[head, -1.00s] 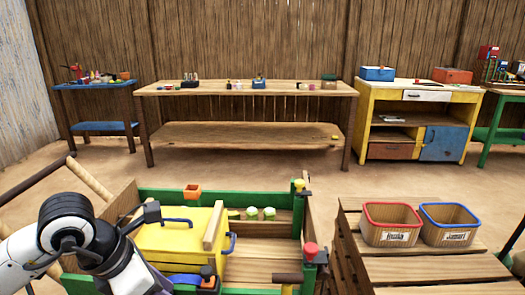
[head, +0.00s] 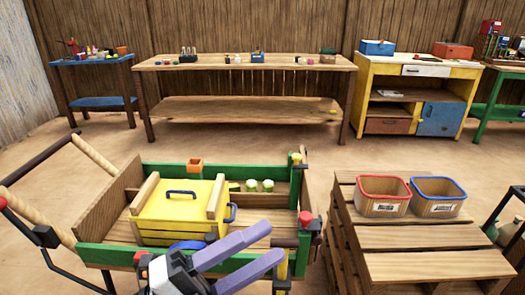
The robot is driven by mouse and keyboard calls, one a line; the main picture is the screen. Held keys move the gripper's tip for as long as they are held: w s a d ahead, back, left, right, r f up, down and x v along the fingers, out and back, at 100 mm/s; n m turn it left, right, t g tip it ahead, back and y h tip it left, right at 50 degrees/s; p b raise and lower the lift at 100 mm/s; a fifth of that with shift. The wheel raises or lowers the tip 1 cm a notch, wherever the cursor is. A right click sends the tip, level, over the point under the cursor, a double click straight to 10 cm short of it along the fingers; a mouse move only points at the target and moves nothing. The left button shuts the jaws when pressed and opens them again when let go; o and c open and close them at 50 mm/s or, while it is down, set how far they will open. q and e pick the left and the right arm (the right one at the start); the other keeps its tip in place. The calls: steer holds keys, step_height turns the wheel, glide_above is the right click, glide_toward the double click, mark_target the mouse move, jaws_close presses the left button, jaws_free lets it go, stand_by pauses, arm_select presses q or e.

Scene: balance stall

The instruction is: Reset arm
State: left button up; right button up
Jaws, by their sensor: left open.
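My left gripper (head: 273,243) shows at the bottom centre, over the near green edge of the wooden cart (head: 110,255). Its two purple fingers point right and slightly up, spread apart with nothing between them. It hides part of the cart's near wall. The rest of my left arm is mostly below the picture. My right gripper is not in view.
A yellow box (head: 165,210) with a blue handle sits in the cart, with several pale green things behind it. A slatted pallet stack (head: 430,240) on the right bears red-rimmed (head: 384,196) and blue-rimmed (head: 437,197) bins. Open floor lies behind.

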arm_select(q)
steer(key=w+a+f+n+t+y+p, duration=0.15)
steer(key=a+f+n+t+y, duration=0.25)
steer(key=a+f+n+y, duration=0.45)
steer(key=w+a+f+n+t+y, duration=0.2)
steer(key=a+f+n+t+y, duration=0.25)
steer(key=n, duration=0.75)
steer(key=s+a+f+n+g+y, duration=0.1)
steer(key=s+f+n+g+y, duration=0.1)
steer(key=s+f, duration=0.5)
steer(key=s+a+f+n+g+y, duration=0.1)
steer(key=s+f+n+g, duration=0.4)
steer(key=f, duration=0.9)
steer(key=s+g+y+p, duration=0.1)
steer(key=s, duration=0.2)
steer(key=shift+s+f+g, duration=0.2)
steer(key=shift+f+g, duration=0.05)
steer(key=shift+g, duration=0.1)
